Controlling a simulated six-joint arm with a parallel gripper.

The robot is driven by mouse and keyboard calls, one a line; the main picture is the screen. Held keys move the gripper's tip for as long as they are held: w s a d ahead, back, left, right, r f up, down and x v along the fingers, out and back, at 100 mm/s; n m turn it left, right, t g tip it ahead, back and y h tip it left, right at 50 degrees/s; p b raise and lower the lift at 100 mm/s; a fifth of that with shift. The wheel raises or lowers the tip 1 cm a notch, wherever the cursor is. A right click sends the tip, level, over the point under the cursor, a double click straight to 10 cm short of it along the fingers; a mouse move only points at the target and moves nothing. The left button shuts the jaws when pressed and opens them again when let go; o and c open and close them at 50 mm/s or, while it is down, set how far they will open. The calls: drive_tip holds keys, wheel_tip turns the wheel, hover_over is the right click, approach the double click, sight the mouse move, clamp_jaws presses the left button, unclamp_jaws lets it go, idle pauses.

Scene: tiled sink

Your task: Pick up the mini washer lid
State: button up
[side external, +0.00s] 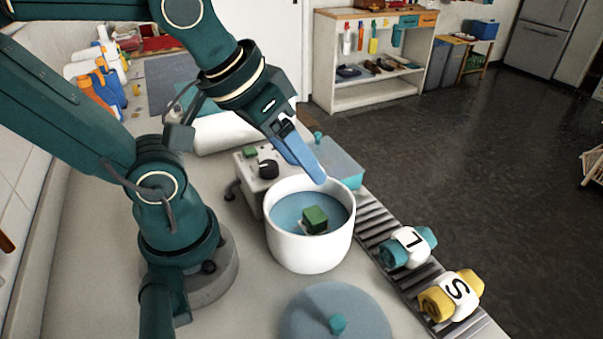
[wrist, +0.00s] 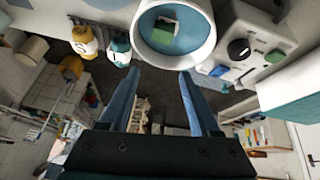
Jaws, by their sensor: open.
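The lid (side external: 312,318) is a flat blue-grey disc with a teal knob (side external: 337,323). It lies on the counter at the bottom of the side view, partly cut off by the frame. The washer tub (side external: 308,250) is a white round pot with a blue inside, standing open behind the lid. A green block (side external: 315,219) sits inside it; the tub also shows in the wrist view (wrist: 206,48). My gripper (side external: 312,172) is open and empty, its blue fingers above the tub's far rim. In the wrist view the fingers (wrist: 158,73) have nothing between them.
A control box with a black knob (side external: 268,169) stands behind the tub. A teal towel roll (side external: 424,241) and a yellow one (side external: 437,303) lie on a slatted rack (side external: 376,222) to the right. Bottles (side external: 100,75) crowd the back left. Counter left of the lid is clear.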

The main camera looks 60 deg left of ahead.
drive_tip(key=w+d+g, duration=0.1)
drive_tip(key=w+d, duration=0.1)
drive_tip(key=d, duration=0.2)
drive_tip(key=m+g, duration=0.2)
drive_tip(key=g, duration=0.3)
hover_over(337, 322)
drive_tip(key=f, duration=0.9)
drive_tip(key=shift+w+a+f, duration=0.1)
drive_tip(key=shift+w+f, duration=0.1)
drive_tip(key=shift+w, duration=0.05)
drive_tip(key=shift+s+f, duration=0.2)
drive_tip(key=shift+f, duration=2.4)
clamp_jaws()
